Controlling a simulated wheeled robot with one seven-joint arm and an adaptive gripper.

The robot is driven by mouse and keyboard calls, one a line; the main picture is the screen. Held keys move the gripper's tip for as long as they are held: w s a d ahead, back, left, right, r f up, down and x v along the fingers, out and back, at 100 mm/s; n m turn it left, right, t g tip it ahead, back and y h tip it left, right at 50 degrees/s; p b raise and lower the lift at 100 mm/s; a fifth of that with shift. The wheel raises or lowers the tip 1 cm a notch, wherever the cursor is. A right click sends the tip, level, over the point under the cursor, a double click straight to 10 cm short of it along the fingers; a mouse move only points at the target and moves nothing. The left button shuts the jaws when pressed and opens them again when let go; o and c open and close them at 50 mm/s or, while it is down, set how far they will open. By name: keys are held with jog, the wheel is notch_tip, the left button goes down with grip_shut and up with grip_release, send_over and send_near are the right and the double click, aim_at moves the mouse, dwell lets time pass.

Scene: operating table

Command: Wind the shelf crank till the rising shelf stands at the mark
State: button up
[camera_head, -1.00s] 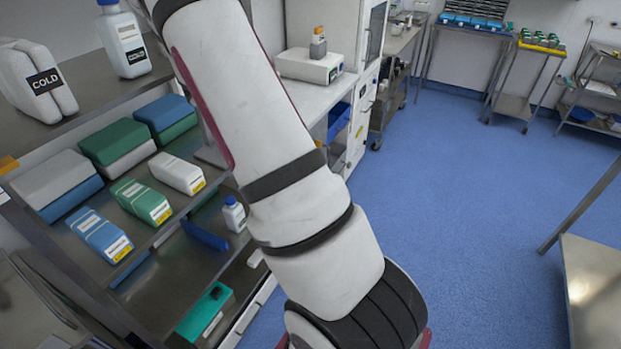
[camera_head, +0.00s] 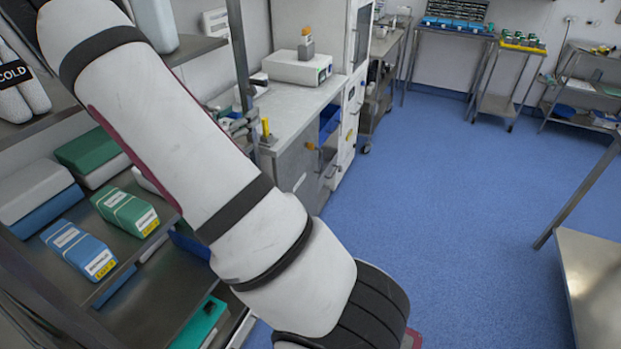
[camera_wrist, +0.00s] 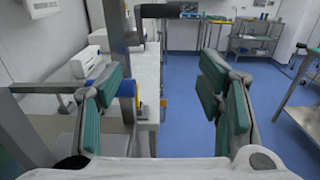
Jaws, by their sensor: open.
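My gripper (camera_wrist: 165,95) is open and empty in the wrist view, its green-padded fingers spread left and right. A dark horizontal bar (camera_wrist: 160,10), which looks like a crank handle, crosses the top of that view beyond the fingers, beside a grey upright post (camera_wrist: 122,60). In the head view the post (camera_head: 239,60) rises at the shelf rack's right end, with grey fittings and a yellow piece (camera_head: 265,127) near it. A metal shelf (camera_head: 135,255) carries boxes at left; I cannot tell whether it is the rising shelf. No mark is clearly readable. My arm hides my gripper in the head view.
A blue-and-white box (camera_head: 80,250) and a green-and-white box (camera_head: 125,211) lie on the shelf. A counter (camera_head: 290,97) with a white device (camera_head: 297,68) stands behind the post. A metal table (camera_head: 595,285) is at right. The blue floor (camera_head: 440,200) between is clear.

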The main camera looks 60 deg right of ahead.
jog(key=a, duration=0.6)
jog(key=s+f+m+g+y, duration=0.3)
jog(key=s+m+g, duration=0.3)
jog(key=s, duration=0.5)
jog(key=s+d+f+m+g+y+p, duration=0.1)
jog(key=s+f+m+g+y, duration=0.3)
jog(key=s+m, duration=0.5)
jog(key=shift+s+d+m+g+y, duration=0.25)
jog(key=shift+s+g+y, duration=0.75)
jog(key=shift+s+g, duration=0.75)
